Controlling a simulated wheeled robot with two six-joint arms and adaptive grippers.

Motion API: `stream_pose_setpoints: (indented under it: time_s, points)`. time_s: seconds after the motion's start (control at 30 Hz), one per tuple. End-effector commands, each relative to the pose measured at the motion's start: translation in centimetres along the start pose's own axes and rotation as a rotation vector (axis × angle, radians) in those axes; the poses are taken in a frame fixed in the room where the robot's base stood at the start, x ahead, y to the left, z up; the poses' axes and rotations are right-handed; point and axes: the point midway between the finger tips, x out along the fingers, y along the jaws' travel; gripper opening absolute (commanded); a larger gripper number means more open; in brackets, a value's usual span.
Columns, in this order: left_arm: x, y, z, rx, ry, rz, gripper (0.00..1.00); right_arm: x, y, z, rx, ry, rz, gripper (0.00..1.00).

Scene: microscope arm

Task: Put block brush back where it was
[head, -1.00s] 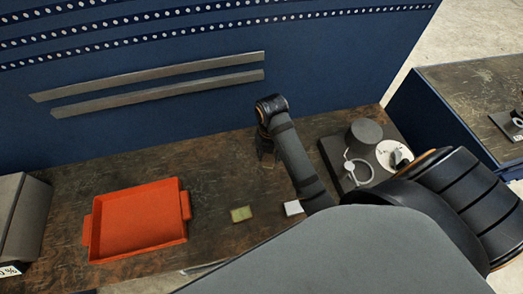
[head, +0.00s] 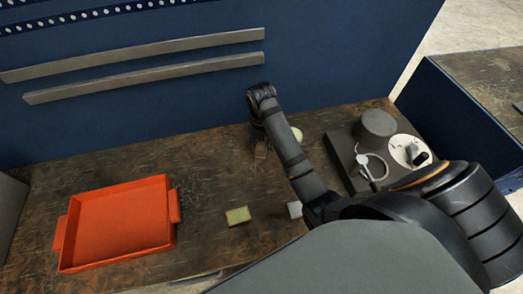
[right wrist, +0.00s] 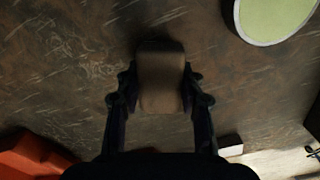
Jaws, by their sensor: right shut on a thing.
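The block brush shows in the right wrist view as a brown, rounded block (right wrist: 160,80) between my fingers. My right gripper (right wrist: 158,95) is shut on it, with a finger on each side. In the head view my right gripper (head: 260,150) points down over the back middle of the worktable, and the brown block (head: 261,151) is small and dark at its tips. I cannot tell whether the block touches the table. My left gripper is not in view.
An orange tray (head: 118,226) is at the left. A green-and-yellow block (head: 237,216) and a whitish block (head: 295,209) lie in front. A pale green round thing (right wrist: 275,15) lies beside my gripper. A dark device with a white dial (head: 408,150) stands right. Table between tray and gripper is clear.

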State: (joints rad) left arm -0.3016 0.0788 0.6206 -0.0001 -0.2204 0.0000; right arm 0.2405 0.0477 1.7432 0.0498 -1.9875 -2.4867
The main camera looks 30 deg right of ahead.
Motion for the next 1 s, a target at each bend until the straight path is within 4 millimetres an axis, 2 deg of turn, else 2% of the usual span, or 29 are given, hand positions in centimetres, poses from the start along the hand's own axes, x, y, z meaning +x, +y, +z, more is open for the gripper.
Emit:
stream_pose_setpoints:
  time_s: [0.03,0.37,0.4,0.53,0.87,1.0]
  points:
    - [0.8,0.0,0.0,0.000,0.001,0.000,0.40,0.9,0.0,0.0,0.000,-0.001,0.001,0.09]
    - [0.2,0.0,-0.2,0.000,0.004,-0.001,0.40,0.8,0.0,0.0,0.000,-0.001,0.001,0.09]
    - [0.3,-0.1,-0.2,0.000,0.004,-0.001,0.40,0.8,0.0,0.0,0.000,-0.002,0.001,0.43]
    - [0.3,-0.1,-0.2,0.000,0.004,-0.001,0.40,0.8,0.0,0.0,0.000,-0.002,0.001,0.61]
    - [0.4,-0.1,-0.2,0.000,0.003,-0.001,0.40,0.7,0.1,0.0,0.000,-0.002,0.002,0.61]
    - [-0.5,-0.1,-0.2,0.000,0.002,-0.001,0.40,-0.7,0.0,0.0,0.000,-0.003,0.002,0.61]
